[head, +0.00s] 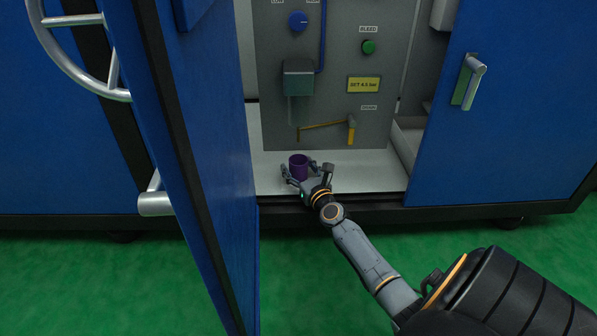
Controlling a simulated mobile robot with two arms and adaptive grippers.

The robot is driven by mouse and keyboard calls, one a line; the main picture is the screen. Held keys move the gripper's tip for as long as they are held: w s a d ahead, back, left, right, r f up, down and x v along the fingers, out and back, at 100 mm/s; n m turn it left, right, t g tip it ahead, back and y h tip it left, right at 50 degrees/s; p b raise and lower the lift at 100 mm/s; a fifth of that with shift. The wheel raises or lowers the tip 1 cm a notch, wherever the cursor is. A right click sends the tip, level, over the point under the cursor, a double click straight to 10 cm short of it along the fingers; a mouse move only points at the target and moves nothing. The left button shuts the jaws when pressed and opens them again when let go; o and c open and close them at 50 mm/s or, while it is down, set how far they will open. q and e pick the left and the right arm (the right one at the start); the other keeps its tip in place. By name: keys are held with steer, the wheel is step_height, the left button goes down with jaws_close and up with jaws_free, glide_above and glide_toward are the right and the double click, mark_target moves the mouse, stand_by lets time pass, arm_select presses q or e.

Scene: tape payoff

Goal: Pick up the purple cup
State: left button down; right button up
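The purple cup (298,161) stands upright on the light floor of the open cabinet bay, near its front edge. My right gripper (304,171) reaches in from the lower right and is right at the cup. Its fingers look spread, with one to the left of the cup and others to its right. I see no clear contact between fingers and cup. The gripper hides the lower front of the cup. My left gripper is not in view.
A grey panel (333,90) with a blue knob (297,21), a green button (369,47) and a yellow lever (351,130) stands behind the cup. An open blue door (200,130) is on the left, another blue door (520,110) on the right. The bay floor (375,175) right of the gripper is clear.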

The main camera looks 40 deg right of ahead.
steer(key=c, duration=0.8)
steer(key=shift+c, duration=0.2)
